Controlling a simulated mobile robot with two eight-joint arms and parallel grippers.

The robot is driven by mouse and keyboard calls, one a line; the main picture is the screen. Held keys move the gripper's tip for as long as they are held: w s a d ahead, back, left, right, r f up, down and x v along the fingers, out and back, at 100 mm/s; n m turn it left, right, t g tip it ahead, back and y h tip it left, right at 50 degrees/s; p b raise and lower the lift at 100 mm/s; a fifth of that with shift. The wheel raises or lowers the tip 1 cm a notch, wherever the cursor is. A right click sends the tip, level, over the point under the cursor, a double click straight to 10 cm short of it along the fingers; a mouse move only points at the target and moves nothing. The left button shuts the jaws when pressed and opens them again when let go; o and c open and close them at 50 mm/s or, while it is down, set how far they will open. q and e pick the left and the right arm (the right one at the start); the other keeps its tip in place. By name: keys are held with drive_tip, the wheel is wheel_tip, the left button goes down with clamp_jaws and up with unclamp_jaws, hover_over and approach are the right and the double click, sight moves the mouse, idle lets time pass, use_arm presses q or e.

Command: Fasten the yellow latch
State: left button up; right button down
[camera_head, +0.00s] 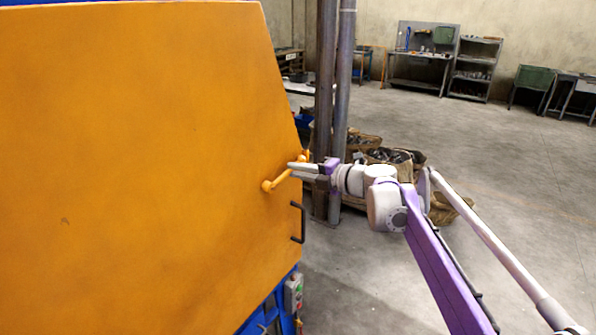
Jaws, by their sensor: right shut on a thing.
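The yellow latch (278,181) is a short rod-like handle on the right edge of a large orange panel (140,150). It slants from a round knob at the lower left up to the panel's edge at the upper right. My right gripper (292,169) comes in from the right and is shut on the upper part of the latch; its fingers hide some of it. A black handle (303,222) is fixed to the panel's edge below the latch. My left gripper is not in view.
Upright metal pipes (334,110) stand close behind the right gripper. A grey control box (293,291) with buttons hangs below the panel on a blue frame (257,318). Filled sacks (395,157) lie behind my right arm. Open concrete floor is at the right.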

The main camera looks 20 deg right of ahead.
drive_tip(key=c, duration=0.8)
unclamp_jaws()
drive_tip(key=shift+c, duration=0.2)
drive_tip(key=v, duration=1.1)
drive_tip(key=shift+b, duration=0.35)
